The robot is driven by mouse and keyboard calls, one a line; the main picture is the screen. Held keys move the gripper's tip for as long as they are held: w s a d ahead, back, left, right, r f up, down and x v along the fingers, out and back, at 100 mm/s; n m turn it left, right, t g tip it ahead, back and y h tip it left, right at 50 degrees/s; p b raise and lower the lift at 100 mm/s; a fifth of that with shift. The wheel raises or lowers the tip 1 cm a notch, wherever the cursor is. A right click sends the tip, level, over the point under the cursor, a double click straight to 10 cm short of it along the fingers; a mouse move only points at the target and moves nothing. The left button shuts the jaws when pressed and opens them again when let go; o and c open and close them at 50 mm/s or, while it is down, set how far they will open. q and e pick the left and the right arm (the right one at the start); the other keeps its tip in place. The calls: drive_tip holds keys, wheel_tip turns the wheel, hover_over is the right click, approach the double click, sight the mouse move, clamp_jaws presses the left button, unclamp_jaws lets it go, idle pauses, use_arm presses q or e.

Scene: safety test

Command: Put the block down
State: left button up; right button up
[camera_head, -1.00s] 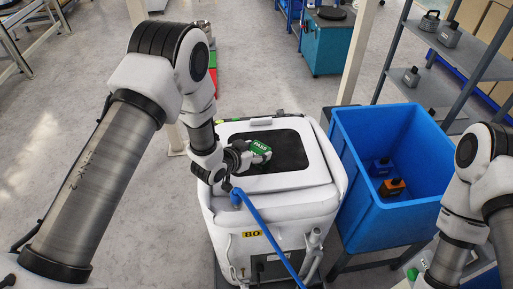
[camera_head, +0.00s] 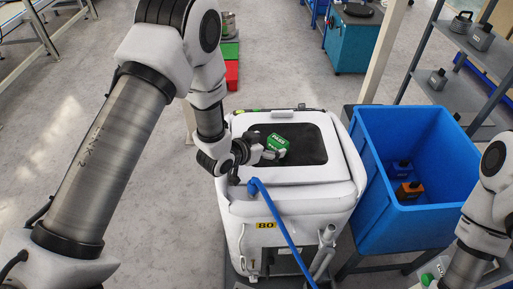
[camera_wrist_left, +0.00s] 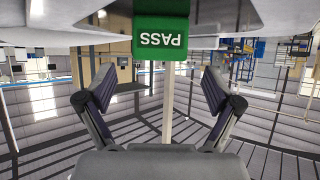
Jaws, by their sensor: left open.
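The green block (camera_head: 279,144) with white "PASS" lettering is on the black top panel (camera_head: 312,150) of a white machine. My left gripper (camera_head: 270,153) is at the block's near left side, with its fingers spread. In the left wrist view, which looks upside down, the block (camera_wrist_left: 161,37) is at top centre. There it lies beyond the two open fingertips (camera_wrist_left: 158,78), with a gap between them and it. My right arm is at the right edge of the head view, but its gripper is out of the picture.
A blue bin (camera_head: 374,190) stands right of the machine, with an orange item (camera_head: 409,191) and a dark item inside. A blue hose (camera_head: 285,235) runs down the machine's front. Grey shelves (camera_head: 455,95) stand at the right. Floor at left is clear.

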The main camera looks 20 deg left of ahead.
use_arm(q)
drive_tip(key=b+v, duration=0.1)
drive_tip(key=v, duration=0.7)
drive_tip(key=shift+s, duration=0.2)
drive_tip(key=shift+a+r, duration=0.1)
